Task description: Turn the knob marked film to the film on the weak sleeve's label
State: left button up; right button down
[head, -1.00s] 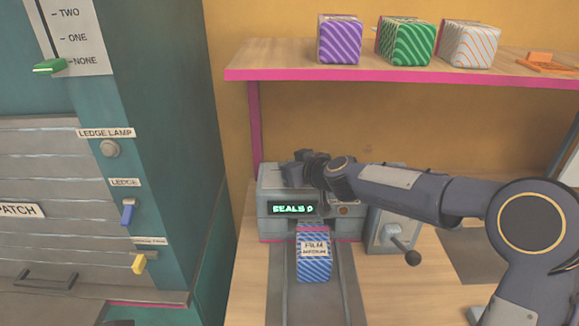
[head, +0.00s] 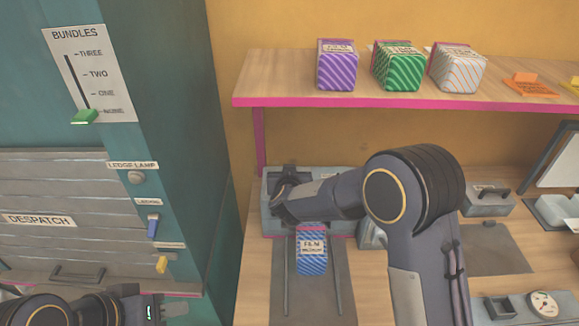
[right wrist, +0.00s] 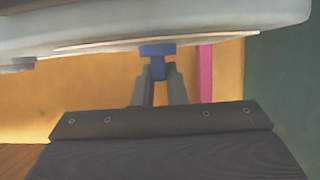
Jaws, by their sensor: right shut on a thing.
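A blue striped packet (head: 312,263) lies on the track in front of the grey sealing machine (head: 345,183); its label starts with FILM, the second line is too small to read surely. My right arm reaches over the machine and hides its display and front. My right gripper (head: 277,192) is at the machine's left part, its tips hidden by my wrist. In the right wrist view its fingers (right wrist: 158,78) are shut on a small blue T-shaped piece (right wrist: 157,52). I cannot read a film marking on it. My left gripper (head: 145,308) is at the bottom left, its jaws unclear.
The shelf (head: 285,101) holds purple, green and white striped packets. A cabinet panel with a green bundles slider (head: 84,116) and a blue ledge switch (head: 152,226) stands left. A round white dial (head: 544,304) is at the lower right.

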jog(key=shift+f, duration=0.1)
jog(key=c, duration=1.5)
grip_release()
jog(key=shift+o, duration=0.2)
jog(key=b+v, duration=0.1)
jog(key=v, duration=0.7)
jog(key=shift+w, duration=0.1)
